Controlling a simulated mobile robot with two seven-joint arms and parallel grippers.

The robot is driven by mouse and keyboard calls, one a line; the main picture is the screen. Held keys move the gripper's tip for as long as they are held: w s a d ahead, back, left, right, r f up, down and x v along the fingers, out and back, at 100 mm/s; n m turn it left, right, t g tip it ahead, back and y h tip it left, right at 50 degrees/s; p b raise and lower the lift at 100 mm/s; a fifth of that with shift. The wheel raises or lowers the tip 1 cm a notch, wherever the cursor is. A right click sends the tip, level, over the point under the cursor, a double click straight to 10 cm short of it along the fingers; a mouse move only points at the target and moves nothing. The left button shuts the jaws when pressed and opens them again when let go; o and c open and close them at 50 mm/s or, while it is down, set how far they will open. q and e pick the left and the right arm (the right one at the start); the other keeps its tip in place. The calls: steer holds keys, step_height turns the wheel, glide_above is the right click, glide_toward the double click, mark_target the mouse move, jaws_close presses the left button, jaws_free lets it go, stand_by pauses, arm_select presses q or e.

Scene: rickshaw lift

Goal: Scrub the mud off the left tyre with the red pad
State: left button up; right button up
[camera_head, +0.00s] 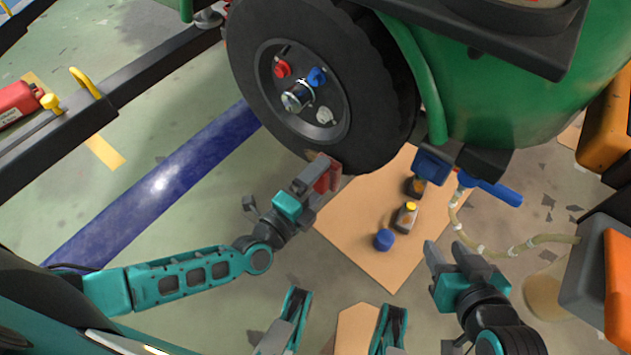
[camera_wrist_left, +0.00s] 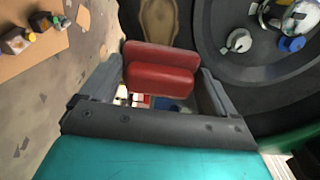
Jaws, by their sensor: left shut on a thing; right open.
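The tyre (camera_head: 265,60) is black, with a hub carrying red, blue and metal parts. It also shows at the right of the left wrist view (camera_wrist_left: 212,75), with a brown mud patch (camera_wrist_left: 158,22) on its tread. My left gripper (camera_head: 323,168) is shut on the red pad (camera_head: 329,179), beside the lower part of the tyre. In the left wrist view the red pad (camera_wrist_left: 160,78) sits between the fingers, just below the mud patch. I cannot tell whether it touches the tyre. My right gripper (camera_head: 447,254) is open and empty at lower right.
A cardboard sheet (camera_head: 352,222) on the floor bears small bottles (camera_head: 406,218) and a blue cap-like object (camera_head: 383,240). The green body (camera_head: 500,100) overhangs at upper right. A hose (camera_head: 490,248) lies right. A dark rail (camera_head: 110,100) runs at upper left.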

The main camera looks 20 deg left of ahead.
arm_select(q)
steer(key=shift+w+d, duration=0.15)
steer(key=shift+w, duration=0.4)
